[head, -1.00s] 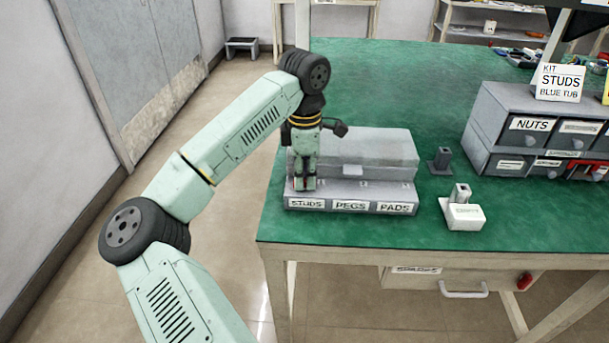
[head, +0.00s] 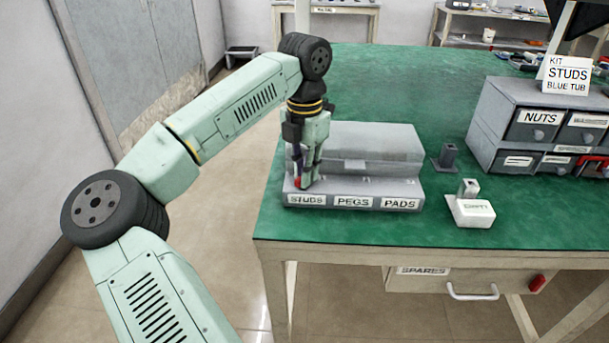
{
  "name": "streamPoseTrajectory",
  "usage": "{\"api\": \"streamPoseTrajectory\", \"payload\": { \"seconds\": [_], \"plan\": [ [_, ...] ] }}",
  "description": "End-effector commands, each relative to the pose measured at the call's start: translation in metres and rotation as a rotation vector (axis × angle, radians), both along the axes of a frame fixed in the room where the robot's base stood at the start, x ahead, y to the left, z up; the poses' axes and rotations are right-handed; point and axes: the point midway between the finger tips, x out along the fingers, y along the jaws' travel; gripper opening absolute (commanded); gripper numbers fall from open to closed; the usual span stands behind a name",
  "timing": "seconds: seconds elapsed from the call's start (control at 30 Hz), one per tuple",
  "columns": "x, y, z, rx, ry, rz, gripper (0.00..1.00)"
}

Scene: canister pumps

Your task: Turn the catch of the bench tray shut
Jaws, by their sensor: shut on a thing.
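The bench tray (head: 378,185) is a grey box on the near left of the green bench, with STUDS, PEGS and PADS labels along its front. My gripper (head: 304,184) points down at the tray's left end, above the STUDS label.
A dark grey post (head: 447,156) and a white block (head: 473,212) with an upright grey piece stand right of the tray. A grey drawer unit (head: 510,95) with a KIT STUDS BLUE TUB card (head: 567,75) stands farther right. The bench behind the tray is clear.

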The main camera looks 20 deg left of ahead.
Motion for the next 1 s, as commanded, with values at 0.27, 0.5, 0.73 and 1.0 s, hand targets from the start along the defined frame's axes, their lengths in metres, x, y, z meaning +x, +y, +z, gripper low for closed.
{"api": "streamPoseTrajectory", "payload": {
  "seconds": [0.27,0.5,0.73,1.0],
  "plan": [
    [0.0005,0.0002,-0.0005,0.003,-0.003,0.260,0.00],
    [0.0006,0.0002,-0.0001,0.001,-0.003,0.451,0.00],
    [0.0007,0.0004,0.0004,0.000,-0.004,0.576,0.00],
    [0.0008,0.0002,0.0010,0.000,-0.004,0.643,0.00]
  ]
}}
